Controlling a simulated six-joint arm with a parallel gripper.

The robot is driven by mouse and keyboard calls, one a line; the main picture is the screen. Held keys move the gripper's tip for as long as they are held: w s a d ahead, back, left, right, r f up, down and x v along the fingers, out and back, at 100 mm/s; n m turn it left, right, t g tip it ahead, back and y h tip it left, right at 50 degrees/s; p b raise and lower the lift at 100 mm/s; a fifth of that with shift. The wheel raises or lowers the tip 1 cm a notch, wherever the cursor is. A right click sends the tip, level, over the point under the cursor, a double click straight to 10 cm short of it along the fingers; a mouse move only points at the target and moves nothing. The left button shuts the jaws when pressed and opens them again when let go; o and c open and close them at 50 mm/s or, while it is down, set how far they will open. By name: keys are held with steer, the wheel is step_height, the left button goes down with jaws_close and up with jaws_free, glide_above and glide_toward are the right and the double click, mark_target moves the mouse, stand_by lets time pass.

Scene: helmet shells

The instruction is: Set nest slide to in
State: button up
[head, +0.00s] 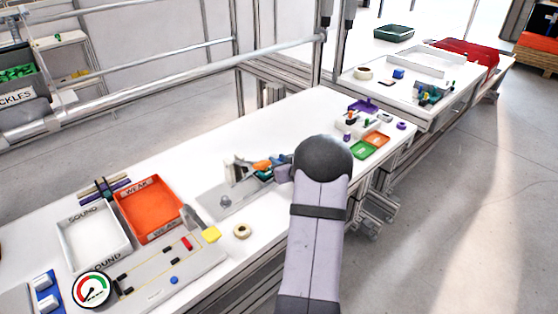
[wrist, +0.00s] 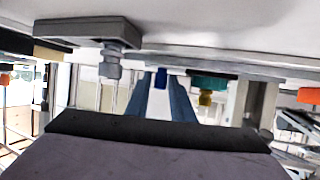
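A grey plate (head: 212,203) lies on the white bench, left of my arm. A round grey knob (head: 225,201) sits on its front left part, and an upright pale block (head: 231,168) stands at its back. I cannot tell which part is the nest slide or how it is set. My gripper (head: 268,170) is low over the plate's right side, beside orange and blue parts. Its fingertips are not clear there. The wrist view looks along the bench from low down, inverted. A grey knob (wrist: 112,66) and a teal and yellow part (wrist: 206,90) show there.
An orange WEAK tray (head: 148,208) and a white SOUND tray (head: 92,240) stand to the left. A panel (head: 150,285) with a gauge (head: 92,289) lies in front of them. A cream ring (head: 242,231) is near the front edge. Small green (head: 362,150) and orange trays (head: 376,139) are at right.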

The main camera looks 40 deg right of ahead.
mark_target(261, 174)
jaws_close()
steer(key=a+b, duration=0.2)
steer(key=a, duration=0.6)
steer(key=shift+w, duration=0.1)
steer(key=shift+a, duration=0.1)
jaws_free()
steer(key=shift+s+r, duration=0.15)
steer(key=shift+s, duration=0.25)
steer(key=shift+v, duration=3.35)
